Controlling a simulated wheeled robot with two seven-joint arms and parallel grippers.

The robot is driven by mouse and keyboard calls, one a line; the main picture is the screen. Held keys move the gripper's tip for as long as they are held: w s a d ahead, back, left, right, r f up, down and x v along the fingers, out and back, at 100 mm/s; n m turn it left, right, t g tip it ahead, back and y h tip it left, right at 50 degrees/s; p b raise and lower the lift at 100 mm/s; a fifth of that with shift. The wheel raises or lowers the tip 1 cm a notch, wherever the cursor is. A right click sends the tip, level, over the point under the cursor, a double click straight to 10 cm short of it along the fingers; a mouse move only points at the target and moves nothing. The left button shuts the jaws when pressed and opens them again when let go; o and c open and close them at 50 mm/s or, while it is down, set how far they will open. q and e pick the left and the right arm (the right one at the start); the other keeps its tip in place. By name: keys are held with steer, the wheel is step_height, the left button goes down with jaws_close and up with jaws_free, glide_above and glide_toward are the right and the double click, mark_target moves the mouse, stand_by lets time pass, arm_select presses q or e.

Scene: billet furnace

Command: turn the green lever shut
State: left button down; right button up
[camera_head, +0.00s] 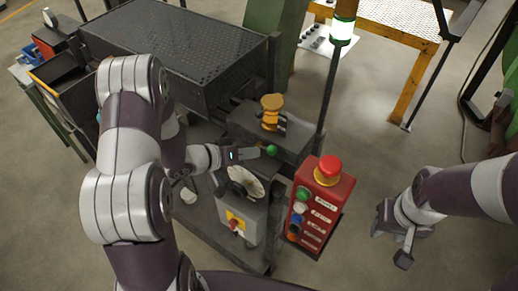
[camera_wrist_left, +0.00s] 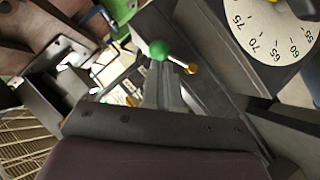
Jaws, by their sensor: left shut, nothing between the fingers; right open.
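The green lever's round knob (camera_head: 271,150) is on the dark machine housing in the middle of the head view. In the left wrist view the green knob (camera_wrist_left: 159,50) is just past the fingertips, with a brass-coloured end (camera_wrist_left: 192,68) to its right. My left gripper (camera_head: 256,153) is shut and empty, its tips close beside the knob. I cannot tell whether they touch it. The shut fingers also show in the left wrist view (camera_wrist_left: 164,85). My right gripper (camera_head: 392,238) is open and empty over the floor, well away to the right.
A red control box (camera_head: 318,210) with a red mushroom button stands right of the lever. A white dial (camera_head: 243,182) and a grey switch box (camera_head: 238,222) are below it. An orange fitting (camera_head: 271,110) and a dark pole (camera_head: 328,90) are behind.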

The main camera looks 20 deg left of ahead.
mark_target(268, 151)
arm_select(q)
steer(key=shift+w+d+f, duration=0.2)
steer(key=shift+w+d, duration=0.15)
steer(key=shift+d, duration=0.15)
steer(key=shift+w+d+f, duration=0.15)
steer(key=shift+w+d, duration=0.2)
steer(key=shift+d, duration=0.15)
steer(key=shift+w+d+f+p, duration=0.1)
steer(key=shift+w+f+p, duration=0.1)
steer(key=shift+p, duration=0.1)
steer(key=shift+w+f, duration=0.15)
steer(key=shift+w, duration=0.05)
steer(key=shift+d, duration=0.1)
